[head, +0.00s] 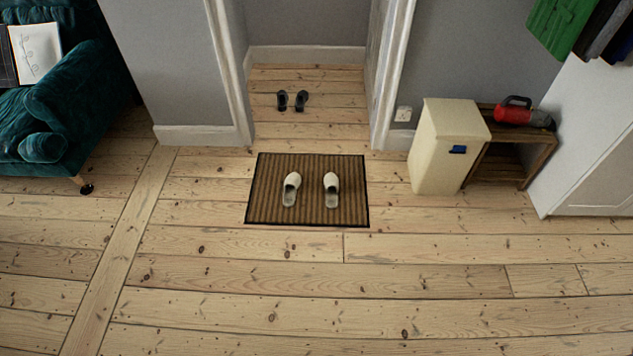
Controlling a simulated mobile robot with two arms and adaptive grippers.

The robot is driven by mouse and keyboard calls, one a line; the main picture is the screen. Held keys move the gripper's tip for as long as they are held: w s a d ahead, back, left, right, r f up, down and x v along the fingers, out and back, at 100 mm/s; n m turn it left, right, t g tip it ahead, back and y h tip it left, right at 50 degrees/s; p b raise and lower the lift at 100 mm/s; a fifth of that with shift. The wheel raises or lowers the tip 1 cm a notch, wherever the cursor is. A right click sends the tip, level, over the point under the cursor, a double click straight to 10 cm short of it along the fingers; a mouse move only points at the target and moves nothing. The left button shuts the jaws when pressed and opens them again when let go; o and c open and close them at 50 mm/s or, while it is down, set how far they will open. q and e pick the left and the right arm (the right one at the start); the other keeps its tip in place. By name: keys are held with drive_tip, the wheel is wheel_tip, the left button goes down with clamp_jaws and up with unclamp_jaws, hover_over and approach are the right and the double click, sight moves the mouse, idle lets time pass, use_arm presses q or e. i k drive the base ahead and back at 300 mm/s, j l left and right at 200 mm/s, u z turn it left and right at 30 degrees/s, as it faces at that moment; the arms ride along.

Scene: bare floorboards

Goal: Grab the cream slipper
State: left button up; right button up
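Two cream slippers lie side by side on a brown striped doormat (309,215), with a gap between them. The left cream slipper (291,189) and the right cream slipper (331,190) both have their closed toe ends toward the doorway and their open heels toward me. Neither of my grippers shows in the head view, so their state is not visible.
A cream bin (445,145) and a wooden shelf (520,157) holding a red flashlight (515,115) stand at right. A teal sofa (85,95) stands at left. The floorboards in front are clear.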

sight(331, 182)
drive_tip(key=z, duration=0.3)
drive_tip(key=i+j+z, duration=0.2)
drive_tip(key=i+j, duration=0.3)
drive_tip(key=i, duration=0.25)
drive_tip(key=i+j+z, duration=0.2)
drive_tip(key=i+j, duration=0.4)
drive_tip(key=i, duration=0.15)
